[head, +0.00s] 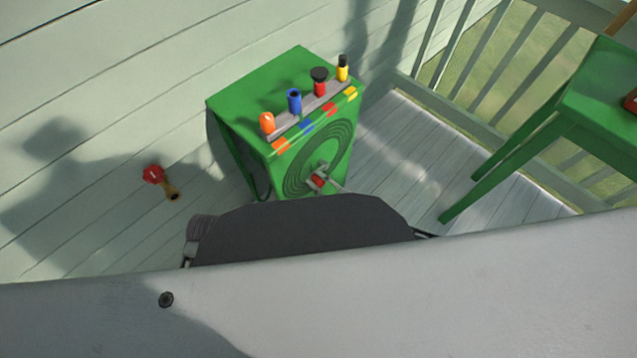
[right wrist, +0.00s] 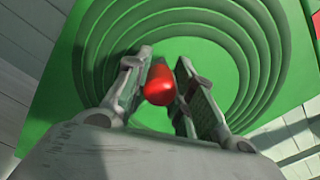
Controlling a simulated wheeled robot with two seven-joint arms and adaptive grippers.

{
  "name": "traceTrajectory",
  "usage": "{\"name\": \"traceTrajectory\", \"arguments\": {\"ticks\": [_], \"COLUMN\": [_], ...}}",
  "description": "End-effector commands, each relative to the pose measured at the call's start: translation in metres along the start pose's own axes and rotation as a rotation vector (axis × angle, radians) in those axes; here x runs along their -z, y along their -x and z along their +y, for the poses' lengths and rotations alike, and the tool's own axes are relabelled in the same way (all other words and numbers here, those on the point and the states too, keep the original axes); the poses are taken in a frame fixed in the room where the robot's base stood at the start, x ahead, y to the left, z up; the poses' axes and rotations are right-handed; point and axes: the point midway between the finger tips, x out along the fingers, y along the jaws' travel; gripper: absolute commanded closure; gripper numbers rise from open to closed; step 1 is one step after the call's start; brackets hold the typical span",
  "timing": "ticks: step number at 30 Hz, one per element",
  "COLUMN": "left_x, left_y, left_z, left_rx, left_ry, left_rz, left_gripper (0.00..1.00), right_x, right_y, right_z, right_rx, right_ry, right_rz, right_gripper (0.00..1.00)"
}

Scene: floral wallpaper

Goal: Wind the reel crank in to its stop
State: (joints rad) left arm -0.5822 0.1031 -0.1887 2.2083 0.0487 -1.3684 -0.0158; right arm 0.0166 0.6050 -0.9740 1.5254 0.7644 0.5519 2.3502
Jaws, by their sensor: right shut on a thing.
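The reel is a set of concentric green rings on the front face of a green box (head: 255,90). Its rings (right wrist: 225,25) fill much of the right wrist view. In the head view the gripper (head: 322,180) shows small at the lower part of the rings, partly hidden behind my dark arm part. My left gripper is not in view.
Orange, blue, red-black and yellow-black nozzles (head: 294,101) stand in a strip on the box top. A red-handled brass tap (head: 154,174) is on the wall at left. A green table (head: 600,85) stands at right by the railing (head: 500,60).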

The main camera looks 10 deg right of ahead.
Motion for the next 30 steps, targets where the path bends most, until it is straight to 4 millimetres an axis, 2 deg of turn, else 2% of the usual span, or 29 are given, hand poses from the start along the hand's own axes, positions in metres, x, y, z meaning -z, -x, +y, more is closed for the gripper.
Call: {"name": "traceTrajectory", "arguments": {"ticks": [15, 16, 21, 30], "left_x": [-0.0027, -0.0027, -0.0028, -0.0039], "left_y": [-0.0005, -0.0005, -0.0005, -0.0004], "left_z": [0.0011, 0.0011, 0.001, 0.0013], "left_rx": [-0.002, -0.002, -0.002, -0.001], "left_ry": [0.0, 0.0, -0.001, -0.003], "left_rz": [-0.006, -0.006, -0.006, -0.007], "left_gripper": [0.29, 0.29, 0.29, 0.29], "right_x": [-0.0013, -0.0013, -0.0012, -0.0012], "right_y": [-0.0011, -0.0011, -0.0008, -0.0002], "right_z": [-0.0054, -0.0054, -0.0043, -0.0027], "right_rx": [0.006, 0.006, 0.004, 0.002], "right_ry": [-0.029, -0.028, -0.029, -0.029], "right_rz": [-0.001, -0.001, -0.001, 0.0], "right_gripper": [1.0, 0.74, 0.53, 0.53]}}
